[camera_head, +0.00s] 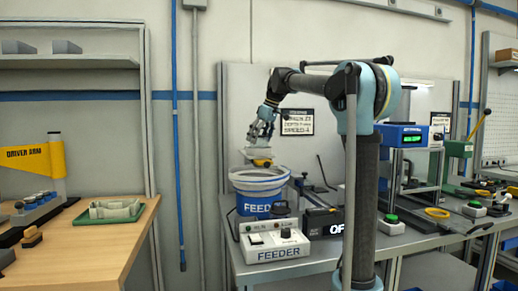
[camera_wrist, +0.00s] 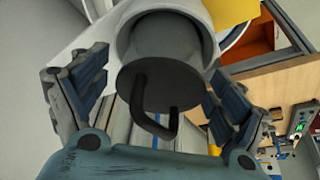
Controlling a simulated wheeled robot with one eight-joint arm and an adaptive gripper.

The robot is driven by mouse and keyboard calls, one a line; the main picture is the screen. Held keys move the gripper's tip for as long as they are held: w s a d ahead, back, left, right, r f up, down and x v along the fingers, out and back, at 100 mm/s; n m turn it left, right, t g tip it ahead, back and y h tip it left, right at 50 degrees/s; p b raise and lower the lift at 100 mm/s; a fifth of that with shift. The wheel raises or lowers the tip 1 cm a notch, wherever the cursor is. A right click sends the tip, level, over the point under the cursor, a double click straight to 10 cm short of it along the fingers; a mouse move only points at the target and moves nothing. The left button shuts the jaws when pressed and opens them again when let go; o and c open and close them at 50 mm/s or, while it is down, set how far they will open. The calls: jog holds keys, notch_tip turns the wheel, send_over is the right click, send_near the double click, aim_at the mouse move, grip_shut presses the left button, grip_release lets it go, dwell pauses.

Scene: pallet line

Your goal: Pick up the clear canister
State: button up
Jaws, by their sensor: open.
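My gripper (camera_head: 262,132) is open above the feeder bowl (camera_head: 259,205) in the head view, pointing down. A small pale and yellow item (camera_head: 258,157) shows just below the fingers. In the wrist view my gripper (camera_wrist: 152,80) has its fingers spread to either side of a grey cylindrical item with a dark round top and a black loop handle (camera_wrist: 150,100). A pale ring surrounds the cylinder. I cannot tell whether this item is the clear canister, and no clearly transparent canister shows in the head view. Contact with the fingers cannot be made out.
A feeder control box (camera_head: 274,240) stands in front of the bowl. A blue display unit (camera_head: 403,135) and several small devices occupy the bench to the right. A wooden table (camera_head: 85,245) at left holds a green tray (camera_head: 112,212) and a yellow driver arm stand (camera_head: 38,162).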

jog(key=c, duration=1.2)
